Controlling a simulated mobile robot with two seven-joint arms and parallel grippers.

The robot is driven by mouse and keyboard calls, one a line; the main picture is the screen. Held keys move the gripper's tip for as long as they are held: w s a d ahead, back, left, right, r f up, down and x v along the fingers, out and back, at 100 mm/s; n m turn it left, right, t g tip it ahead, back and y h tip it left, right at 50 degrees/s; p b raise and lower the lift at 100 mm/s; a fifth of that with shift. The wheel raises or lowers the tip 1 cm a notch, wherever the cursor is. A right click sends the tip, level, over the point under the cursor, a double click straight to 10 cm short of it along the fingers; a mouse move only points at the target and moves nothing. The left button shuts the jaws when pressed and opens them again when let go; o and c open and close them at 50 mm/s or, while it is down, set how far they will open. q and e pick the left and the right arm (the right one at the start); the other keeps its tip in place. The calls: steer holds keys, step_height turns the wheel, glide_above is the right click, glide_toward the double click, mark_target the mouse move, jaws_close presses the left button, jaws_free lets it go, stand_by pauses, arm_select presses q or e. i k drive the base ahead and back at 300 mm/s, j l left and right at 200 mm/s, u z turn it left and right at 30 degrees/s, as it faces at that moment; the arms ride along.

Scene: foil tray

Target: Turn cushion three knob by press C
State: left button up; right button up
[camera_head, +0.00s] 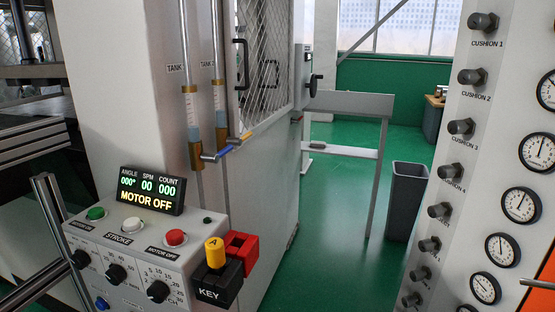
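The cushion three knob (461,127) is a dark, protruding knob on the white panel (506,130) at the right of the head view. It is the third from the top in a slanting column, below the cushion 1 knob (483,22) and the cushion 2 knob (471,76). The cushion 4 knob (449,171) sits below it. Nothing covers or touches the cushion three knob. Its turned angle is too small to read. No lettering marking press C is legible. Neither of my grippers is in view.
Round gauges (537,152) line the panel's right side. A control box (130,250) with a MOTOR OFF display (151,190) and a yellow-topped key block (215,252) stands at lower left. A dark bin (406,200) stands on the green floor (330,250), which is open between the machines.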

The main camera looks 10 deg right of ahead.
mark_target(456, 127)
steer(key=k+l+z, duration=0.1)
steer(key=z, duration=1.4)
